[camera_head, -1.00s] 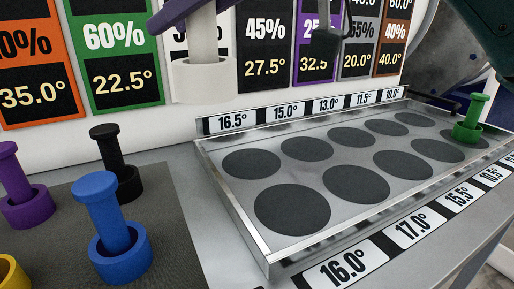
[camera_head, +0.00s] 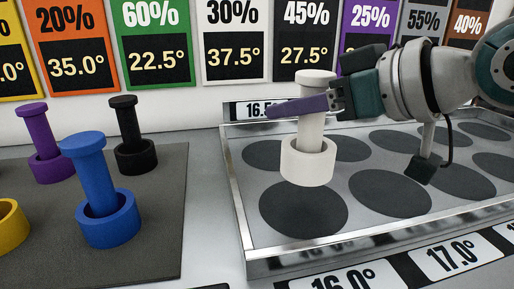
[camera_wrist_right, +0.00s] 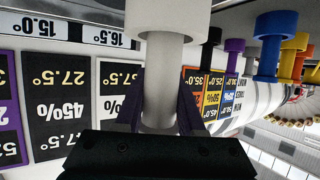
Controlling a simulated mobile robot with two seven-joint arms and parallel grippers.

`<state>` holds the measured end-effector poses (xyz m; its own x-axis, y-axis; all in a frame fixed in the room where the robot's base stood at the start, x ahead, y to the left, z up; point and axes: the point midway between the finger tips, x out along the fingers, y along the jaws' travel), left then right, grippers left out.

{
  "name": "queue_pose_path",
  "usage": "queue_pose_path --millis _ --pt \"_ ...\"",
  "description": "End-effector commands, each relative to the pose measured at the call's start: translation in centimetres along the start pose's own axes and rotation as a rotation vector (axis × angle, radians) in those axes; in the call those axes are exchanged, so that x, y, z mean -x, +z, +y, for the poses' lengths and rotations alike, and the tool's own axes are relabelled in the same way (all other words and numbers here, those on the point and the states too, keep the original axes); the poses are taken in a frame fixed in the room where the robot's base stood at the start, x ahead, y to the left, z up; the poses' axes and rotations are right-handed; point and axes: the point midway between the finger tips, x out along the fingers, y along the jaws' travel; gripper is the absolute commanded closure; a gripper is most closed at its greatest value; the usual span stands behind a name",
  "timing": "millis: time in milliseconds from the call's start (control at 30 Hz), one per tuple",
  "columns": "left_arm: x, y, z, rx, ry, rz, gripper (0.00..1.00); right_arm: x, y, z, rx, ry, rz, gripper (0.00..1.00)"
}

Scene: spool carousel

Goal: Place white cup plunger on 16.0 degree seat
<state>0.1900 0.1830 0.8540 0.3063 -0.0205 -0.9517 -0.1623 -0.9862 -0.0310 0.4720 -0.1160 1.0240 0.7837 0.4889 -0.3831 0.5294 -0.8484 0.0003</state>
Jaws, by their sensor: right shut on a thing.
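The 16.0° label (camera_head: 335,277) is on the tray's front side, just below that seat. My right gripper (camera_head: 318,104) is shut on the plunger's shaft, with the arm coming in from the right. In the right wrist view the white plunger (camera_wrist_right: 163,70) stands between the purple fingers of my right gripper (camera_wrist_right: 164,110). The cup looks clear of the tray floor. My left gripper is not in view.
The metal-rimmed tray (camera_head: 240,215) holds several dark round seats. Blue (camera_head: 104,205), black (camera_head: 132,145), purple (camera_head: 45,150) and yellow (camera_head: 10,228) plungers stand on a dark mat (camera_head: 150,235) at left. Percent and degree cards (camera_head: 235,45) line the back wall.

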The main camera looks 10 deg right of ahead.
Motion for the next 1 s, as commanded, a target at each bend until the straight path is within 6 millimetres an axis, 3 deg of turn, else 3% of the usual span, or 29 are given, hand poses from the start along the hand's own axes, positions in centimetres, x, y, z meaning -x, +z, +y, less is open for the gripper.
queue_pose_path --millis 400,833,867,1000 --pt "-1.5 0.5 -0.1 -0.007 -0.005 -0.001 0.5 -2.1 5.0 0.0 -0.002 0.0 0.001 1.0" --pt "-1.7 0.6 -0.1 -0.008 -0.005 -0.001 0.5 -2.3 5.5 0.0 0.001 0.001 0.002 1.0" --pt "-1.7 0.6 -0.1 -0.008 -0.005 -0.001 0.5 -2.3 5.6 0.0 0.001 0.001 0.0 0.61" --pt "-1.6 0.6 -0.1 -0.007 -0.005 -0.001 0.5 -2.3 5.6 0.0 0.001 0.001 0.0 0.45"
